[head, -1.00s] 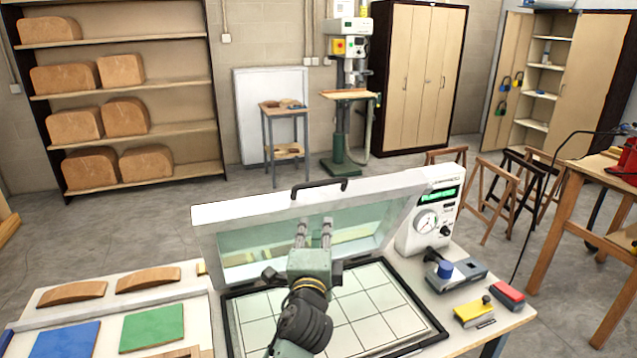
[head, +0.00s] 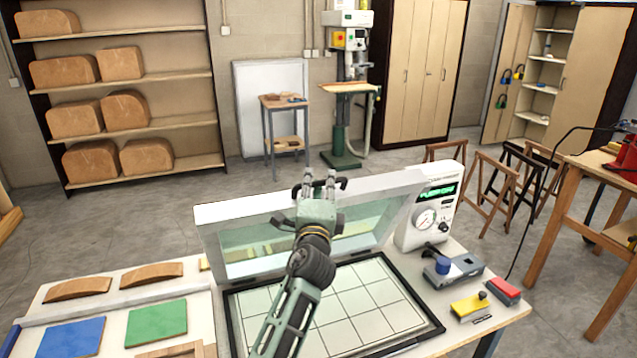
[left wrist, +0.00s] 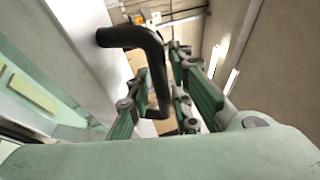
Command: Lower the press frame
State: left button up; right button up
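The press frame (head: 222,214) is a white frame with a greenish see-through sheet. It stands raised and tilted over the gridded press bed (head: 365,300). A black bent handle (head: 342,183) sits on its top edge and shows large in the left wrist view (left wrist: 158,75). My left gripper (head: 320,178) is at the top edge, partly covering the handle. In the left wrist view its green fingers (left wrist: 165,105) are apart, with the handle between them. I cannot tell whether either finger touches it. My right gripper is not in view.
A control box (head: 432,215) with a dial and green display stands right of the frame. A clamp with a blue knob (head: 442,266), a yellow block (head: 470,307) and a red block (head: 503,291) lie before it. Blue and green sheets (head: 156,323) and curved wood pieces (head: 152,274) lie on the left.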

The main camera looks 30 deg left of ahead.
pick_arm(q)
grip_shut()
jog(key=shift+f, duration=0.15)
